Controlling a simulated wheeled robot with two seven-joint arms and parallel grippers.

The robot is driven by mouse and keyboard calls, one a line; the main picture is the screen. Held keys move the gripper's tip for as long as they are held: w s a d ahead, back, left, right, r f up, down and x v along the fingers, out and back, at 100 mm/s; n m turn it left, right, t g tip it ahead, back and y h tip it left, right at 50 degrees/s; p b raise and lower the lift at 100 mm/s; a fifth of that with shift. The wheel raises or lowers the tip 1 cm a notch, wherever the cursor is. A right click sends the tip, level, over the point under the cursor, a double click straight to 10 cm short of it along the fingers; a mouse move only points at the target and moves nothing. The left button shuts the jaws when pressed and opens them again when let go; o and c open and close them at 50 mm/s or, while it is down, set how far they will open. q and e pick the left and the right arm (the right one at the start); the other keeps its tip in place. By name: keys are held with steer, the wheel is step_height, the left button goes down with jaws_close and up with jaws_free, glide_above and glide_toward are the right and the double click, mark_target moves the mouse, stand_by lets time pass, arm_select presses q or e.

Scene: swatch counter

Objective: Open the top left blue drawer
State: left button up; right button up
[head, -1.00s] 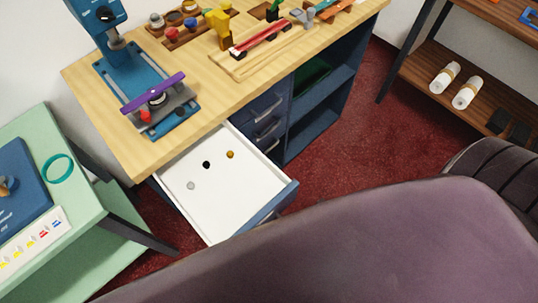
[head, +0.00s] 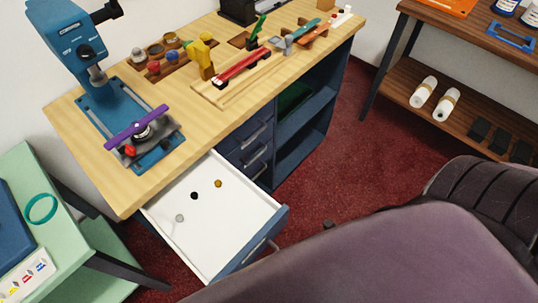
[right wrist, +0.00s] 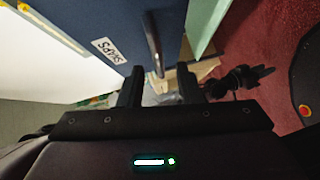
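The top left blue drawer (head: 250,245) of the bench is pulled far out in the head view, showing its white inside with small black, orange and grey items. Its blue front bears a handle (head: 258,252), partly visible. In the right wrist view a blue drawer front (right wrist: 100,18) with a white SNAPS label (right wrist: 109,50) and a dark bar handle (right wrist: 153,42) is close ahead. My right gripper (right wrist: 160,85) is open; its fingers are apart with the handle just beyond the gap between them. My left gripper is not identifiable in either view.
More closed blue drawers (head: 250,140) and an open shelf are beside the pulled-out drawer. The wooden bench top (head: 75,120) holds a blue press (head: 70,50) and tools. A green table (head: 85,240) stands left. A large mauve shape (head: 400,255) hides the lower right floor.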

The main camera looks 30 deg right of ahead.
steer(key=v, duration=0.4)
stand_by(0.5)
